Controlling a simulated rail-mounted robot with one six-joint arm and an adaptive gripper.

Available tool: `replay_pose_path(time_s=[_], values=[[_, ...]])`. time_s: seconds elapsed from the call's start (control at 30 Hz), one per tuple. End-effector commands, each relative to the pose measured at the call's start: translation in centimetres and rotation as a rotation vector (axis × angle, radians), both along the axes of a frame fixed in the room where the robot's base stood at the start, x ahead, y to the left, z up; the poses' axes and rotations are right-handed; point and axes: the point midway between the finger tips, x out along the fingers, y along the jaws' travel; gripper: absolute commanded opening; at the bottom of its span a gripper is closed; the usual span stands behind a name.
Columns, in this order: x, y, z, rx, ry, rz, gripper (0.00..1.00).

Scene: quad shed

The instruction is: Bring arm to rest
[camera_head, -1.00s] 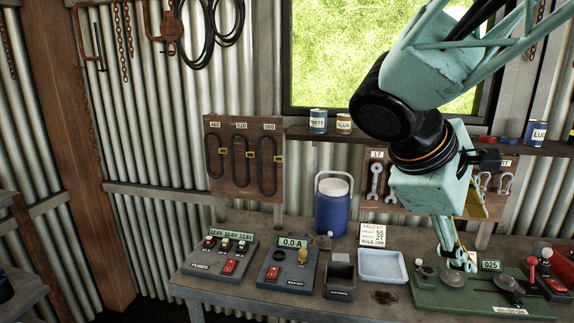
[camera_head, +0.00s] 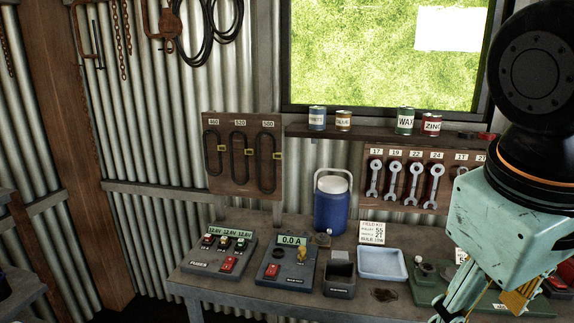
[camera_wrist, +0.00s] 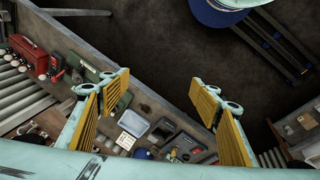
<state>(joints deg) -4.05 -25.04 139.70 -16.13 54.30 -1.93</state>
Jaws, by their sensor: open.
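My gripper (camera_wrist: 160,112) shows in the wrist view with its two yellow-padded fingers wide apart and nothing between them. It is raised above the front of the workbench (camera_head: 225,285), with the bench and floor seen far below. In the head view my arm fills the right side, and the gripper points down at the lower right, partly cut off by the frame. It hides part of the green device (camera_head: 425,292) on the bench.
The bench holds a fuse box (camera_head: 215,262), an ammeter box (camera_head: 285,270), a blue jug (camera_head: 332,205), a dark bin (camera_head: 340,287) and a pale blue tray (camera_head: 382,278). A shelf with tins (camera_head: 405,121) and a wrench board (camera_head: 410,202) are behind. Dark floor (camera_wrist: 190,50) lies before the bench.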

Motion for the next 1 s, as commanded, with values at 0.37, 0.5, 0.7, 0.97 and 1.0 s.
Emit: replay_pose_path(time_s=[0.37, 0.5, 0.7, 0.97, 1.0], values=[[-3.4, 4.0, -0.3, 0.203, -0.107, -0.149, 0.57], [-4.0, 4.9, -0.2, 0.251, -0.131, -0.182, 0.57], [-4.3, 5.5, -0.2, 0.277, -0.143, -0.200, 0.57], [-4.3, 5.5, -0.2, 0.277, -0.143, -0.200, 0.57], [-4.3, 5.5, -0.2, 0.277, -0.143, -0.200, 0.57]])
